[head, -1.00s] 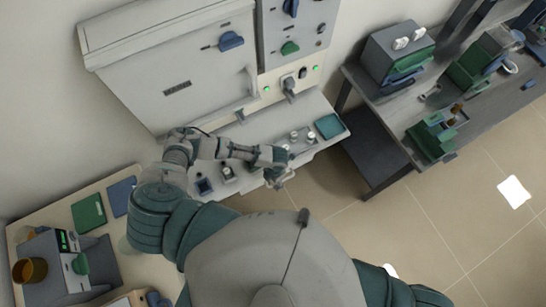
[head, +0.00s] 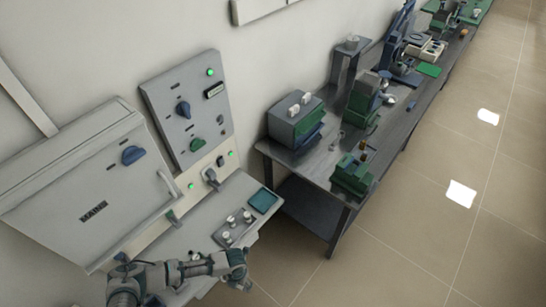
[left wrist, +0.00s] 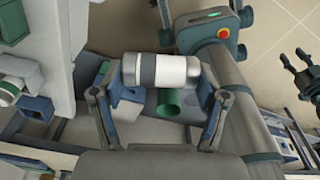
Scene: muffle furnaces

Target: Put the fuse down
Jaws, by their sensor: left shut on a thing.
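The fuse (left wrist: 160,70), a white cylinder with grey bands, lies crosswise between the fingers of my left gripper (left wrist: 157,95) in the left wrist view. The gripper is shut on it. In the head view my left gripper (head: 238,270) is at the front edge of the furnace's ledge (head: 187,238), just in front of a small plate with several light cylinders (head: 235,226). The fuse cannot be made out there. My right gripper (left wrist: 302,72) shows dark at the right edge of the left wrist view, its fingers apart and empty.
The furnace (head: 85,195) and its control panel (head: 190,112) stand behind the ledge. A teal pad (head: 262,201) lies at the ledge's right end. A dark workbench (head: 300,158) with devices stands to the right. The floor (head: 400,245) in front is clear.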

